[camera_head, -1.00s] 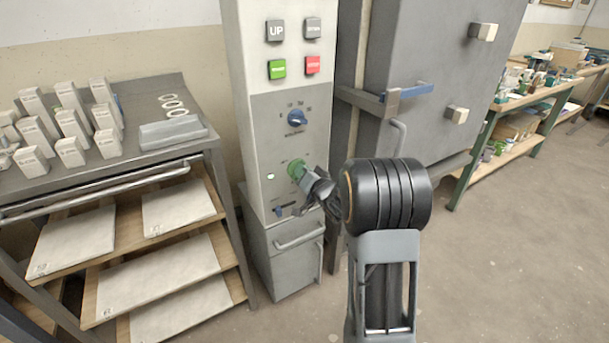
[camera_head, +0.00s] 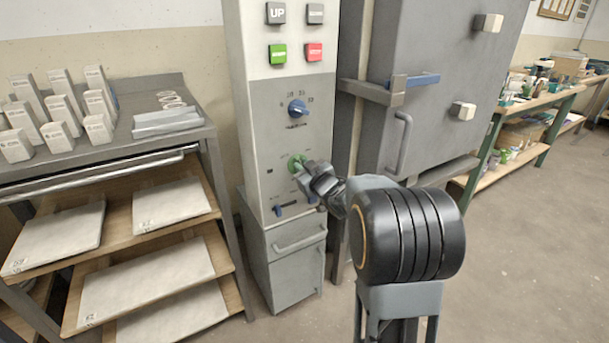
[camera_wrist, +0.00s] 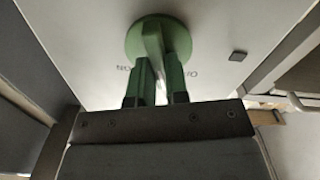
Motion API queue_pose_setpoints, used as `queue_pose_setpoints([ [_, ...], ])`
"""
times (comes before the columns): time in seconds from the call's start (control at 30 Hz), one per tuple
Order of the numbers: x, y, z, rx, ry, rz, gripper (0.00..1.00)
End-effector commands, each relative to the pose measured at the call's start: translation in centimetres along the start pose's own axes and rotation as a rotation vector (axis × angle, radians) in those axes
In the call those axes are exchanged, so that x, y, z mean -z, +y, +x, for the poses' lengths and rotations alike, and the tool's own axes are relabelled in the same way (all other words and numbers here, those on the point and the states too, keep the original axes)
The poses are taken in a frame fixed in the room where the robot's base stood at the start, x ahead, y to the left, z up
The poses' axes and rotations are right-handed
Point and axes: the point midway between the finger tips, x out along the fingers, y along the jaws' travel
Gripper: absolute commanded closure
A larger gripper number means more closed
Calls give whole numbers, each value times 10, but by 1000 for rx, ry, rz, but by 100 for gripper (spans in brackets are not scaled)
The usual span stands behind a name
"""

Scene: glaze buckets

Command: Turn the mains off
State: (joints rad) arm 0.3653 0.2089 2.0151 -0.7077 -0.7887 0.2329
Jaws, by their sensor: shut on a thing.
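In the head view my gripper (camera_head: 306,167) partly hides the knob. Small markings stand on both sides of the knob, too blurred to read surely. A small indicator lamp (camera_head: 269,170) left of the knob is dark; it is also dark in the wrist view (camera_wrist: 238,56).
Above are a blue dial (camera_head: 298,108), a green button (camera_head: 278,54) and a red button (camera_head: 313,52).

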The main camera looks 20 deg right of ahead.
Motion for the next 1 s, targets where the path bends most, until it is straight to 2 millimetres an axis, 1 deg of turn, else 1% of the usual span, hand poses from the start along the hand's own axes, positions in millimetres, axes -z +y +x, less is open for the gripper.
queue_pose_setpoints([
  [0.03,-3,-2,0,-1,3,-45,100],
  [0.2,-3,-2,0,-1,2,-188,100],
  [0.5,-2,-3,0,-1,1,-379,100],
  [0.7,-1,-4,0,0,2,-453,100],
  [1.0,0,-3,0,0,2,-492,100],
])
